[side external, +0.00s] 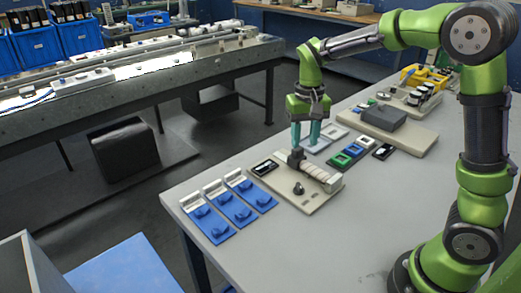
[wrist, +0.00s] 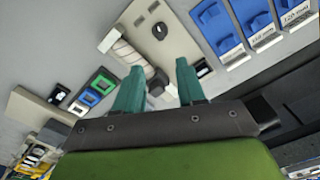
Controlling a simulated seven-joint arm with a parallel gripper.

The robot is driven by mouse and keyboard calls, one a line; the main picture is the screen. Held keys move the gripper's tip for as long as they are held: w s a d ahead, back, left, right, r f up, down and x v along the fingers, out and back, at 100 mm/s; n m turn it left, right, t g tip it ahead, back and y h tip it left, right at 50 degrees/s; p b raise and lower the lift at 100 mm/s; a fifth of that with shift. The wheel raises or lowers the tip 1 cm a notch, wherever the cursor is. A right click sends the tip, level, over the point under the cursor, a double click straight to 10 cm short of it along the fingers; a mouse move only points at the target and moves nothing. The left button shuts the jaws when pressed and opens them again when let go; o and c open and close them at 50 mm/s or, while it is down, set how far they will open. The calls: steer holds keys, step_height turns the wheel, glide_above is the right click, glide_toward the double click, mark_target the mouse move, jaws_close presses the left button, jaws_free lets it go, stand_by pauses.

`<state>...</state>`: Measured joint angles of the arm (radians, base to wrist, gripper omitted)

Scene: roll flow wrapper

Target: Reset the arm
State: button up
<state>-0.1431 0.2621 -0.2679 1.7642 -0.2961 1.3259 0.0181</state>
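My gripper (side external: 306,138) points down above the table, over the back edge of a beige base plate (side external: 317,204). In the wrist view its two teal fingers (wrist: 160,80) are spread apart with nothing held between them. The plate carries a cream segmented roll (side external: 316,174) with a dark block (side external: 296,158) at its end, and a black knob (side external: 298,189). The roll also shows in the wrist view (wrist: 128,52), just beyond the left fingertip. The fingers look apart from the roll, though the exact height is hard to tell.
Several blue trays (side external: 218,213) with white labels lie at the table's left front. Green and blue square frames (side external: 345,157) and a beige board with a grey block (side external: 384,117) lie right of my gripper. A yellow item (side external: 424,78) stands farther back. The table's front right is clear.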

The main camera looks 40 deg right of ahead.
step_height(320, 180, up, 2)
steer(key=shift+r, duration=0.1)
steer(key=shift+w, duration=0.1)
steer(key=s+a+r+n+t+y, duration=0.1)
steer(key=s+a+r+t, duration=0.1)
steer(key=s, duration=0.6)
steer(key=s+a+r+n+t+y, duration=0.1)
steer(key=s+a+r+t, duration=0.2)
steer(key=s, duration=0.5)
steer(key=shift+a+r+t, duration=0.15)
steer(key=shift+a+t, duration=0.65)
steer(key=shift+t, duration=0.3)
stand_by(0.6)
